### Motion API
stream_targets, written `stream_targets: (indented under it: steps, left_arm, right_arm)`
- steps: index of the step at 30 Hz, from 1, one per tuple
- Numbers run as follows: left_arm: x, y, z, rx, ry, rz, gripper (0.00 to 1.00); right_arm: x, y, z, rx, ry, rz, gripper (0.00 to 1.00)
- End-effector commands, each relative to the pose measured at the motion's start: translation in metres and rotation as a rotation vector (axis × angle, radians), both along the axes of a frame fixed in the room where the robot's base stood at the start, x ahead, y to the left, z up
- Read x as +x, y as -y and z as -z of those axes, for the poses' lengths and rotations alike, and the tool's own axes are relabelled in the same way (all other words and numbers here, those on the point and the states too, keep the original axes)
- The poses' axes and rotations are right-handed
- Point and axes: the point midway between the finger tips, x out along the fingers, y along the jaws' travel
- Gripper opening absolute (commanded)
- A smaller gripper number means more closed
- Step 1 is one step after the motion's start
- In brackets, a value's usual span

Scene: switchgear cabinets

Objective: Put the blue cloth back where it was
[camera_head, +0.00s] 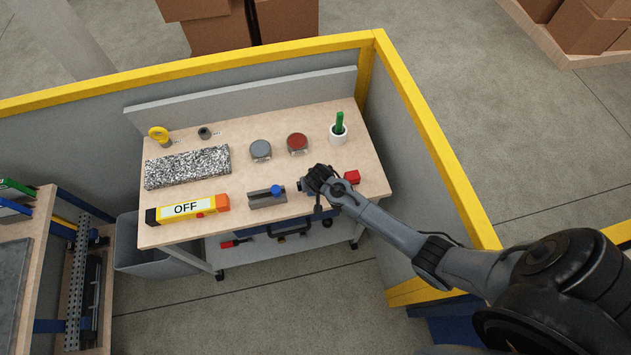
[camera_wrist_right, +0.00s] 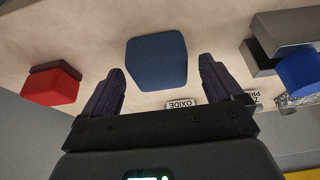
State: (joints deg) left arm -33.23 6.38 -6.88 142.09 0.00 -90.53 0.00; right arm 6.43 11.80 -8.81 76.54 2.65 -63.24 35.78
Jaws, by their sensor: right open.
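The blue cloth (camera_wrist_right: 157,62) is a dark blue, rounded square pad in the right wrist view. It lies on the tan bench top. My right gripper (camera_wrist_right: 162,70) is open, with one dark finger on each side of the cloth and a gap to each. I cannot tell whether the fingertips are level with the cloth. In the head view my right gripper (camera_head: 308,186) is over the bench's front right part and hides the cloth. My left gripper is not in view.
A red block (camera_head: 352,177) and a grey holder (camera_head: 265,200) with a blue knob (camera_head: 277,190) flank the gripper. An "OXIDE" label (camera_wrist_right: 183,104) lies near the cloth. Round grey (camera_head: 260,149) and red (camera_head: 297,142) pads and a white cup (camera_head: 338,134) stand farther back.

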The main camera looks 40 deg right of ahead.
Motion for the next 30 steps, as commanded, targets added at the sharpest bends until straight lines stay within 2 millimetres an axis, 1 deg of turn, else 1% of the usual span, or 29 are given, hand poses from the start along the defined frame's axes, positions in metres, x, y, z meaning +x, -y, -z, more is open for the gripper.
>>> stream_targets:
  steps: [5, 15, 18, 23, 26, 29, 30]
  left_arm:
    - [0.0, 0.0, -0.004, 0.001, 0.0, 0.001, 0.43]
    - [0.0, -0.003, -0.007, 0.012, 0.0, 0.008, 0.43]
    - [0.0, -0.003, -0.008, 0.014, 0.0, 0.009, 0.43]
    - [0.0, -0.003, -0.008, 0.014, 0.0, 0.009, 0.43]
    - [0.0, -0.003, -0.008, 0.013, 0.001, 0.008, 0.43]
    - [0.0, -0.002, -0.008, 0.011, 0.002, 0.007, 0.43]
    - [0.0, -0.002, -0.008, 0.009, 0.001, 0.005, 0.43]
  right_arm:
    - [-0.008, -0.004, -0.023, 0.0, 0.002, -0.002, 0.93]
    - [-0.028, -0.016, -0.079, 0.0, 0.003, -0.002, 0.93]
    - [-0.032, -0.018, -0.091, 0.0, 0.002, 0.0, 0.93]
    - [-0.042, -0.024, -0.103, 0.002, -0.003, -0.015, 0.93]
    - [-0.062, -0.036, -0.109, 0.004, -0.018, -0.077, 0.93]
    - [-0.097, -0.056, -0.118, 0.008, -0.041, -0.193, 0.93]
    - [-0.114, -0.064, -0.124, 0.008, -0.05, -0.246, 0.93]
